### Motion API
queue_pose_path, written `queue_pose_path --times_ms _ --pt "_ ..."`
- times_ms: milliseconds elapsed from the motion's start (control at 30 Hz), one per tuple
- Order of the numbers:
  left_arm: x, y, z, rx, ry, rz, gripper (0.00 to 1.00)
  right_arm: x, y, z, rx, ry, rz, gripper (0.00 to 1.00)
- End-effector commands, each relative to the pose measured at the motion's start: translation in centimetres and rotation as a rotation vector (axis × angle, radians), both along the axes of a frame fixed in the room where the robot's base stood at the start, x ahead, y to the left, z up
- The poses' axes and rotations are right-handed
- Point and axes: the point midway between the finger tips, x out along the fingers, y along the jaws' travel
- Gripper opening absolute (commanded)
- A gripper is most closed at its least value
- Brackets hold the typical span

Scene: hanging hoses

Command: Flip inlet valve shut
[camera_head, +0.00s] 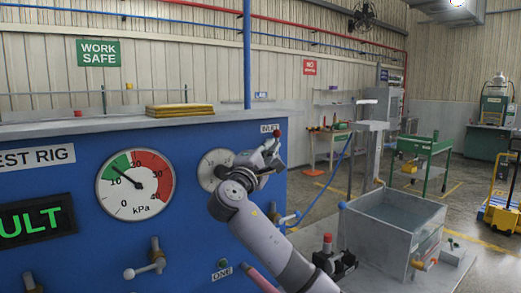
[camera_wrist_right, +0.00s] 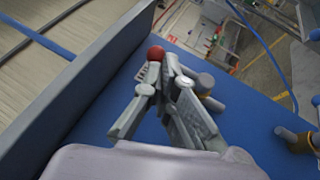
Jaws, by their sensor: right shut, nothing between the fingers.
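The inlet valve shows its red knob (camera_head: 277,133) beside the INLET label (camera_head: 269,128), at the right end of the blue test rig (camera_head: 75,205). In the right wrist view the red knob (camera_wrist_right: 156,53) is just beyond my fingertips, and grey valve parts (camera_wrist_right: 205,82) show to the right of the fingers. My right gripper (camera_head: 270,150) is shut and empty at the valve; its fingertips also show close together in the right wrist view (camera_wrist_right: 163,70). I cannot tell whether they touch the lever. The lever is mostly hidden by the fingers. My left gripper is not in view.
A kPa gauge (camera_head: 136,185) and a lower valve handle (camera_head: 146,264) are on the panel. A second dial (camera_head: 213,168) is partly behind my right arm. A clear water tank (camera_head: 392,226) and a red-topped fitting (camera_head: 328,243) stand right of the rig.

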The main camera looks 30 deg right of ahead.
Motion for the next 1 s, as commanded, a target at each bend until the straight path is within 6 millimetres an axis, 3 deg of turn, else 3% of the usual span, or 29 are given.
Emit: queue_pose_path --times_ms 33,267,1000 --pt "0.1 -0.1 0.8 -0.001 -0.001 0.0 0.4 0.4 -0.7 0.7 -0.001 0.001 -0.002 0.0" --pt "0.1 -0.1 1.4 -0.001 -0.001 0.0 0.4 1.4 -2.0 0.9 -0.001 0.0 0.0 0.0" --pt "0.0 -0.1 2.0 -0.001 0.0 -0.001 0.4 1.5 -2.4 1.1 0.059 0.004 0.002 0.0"
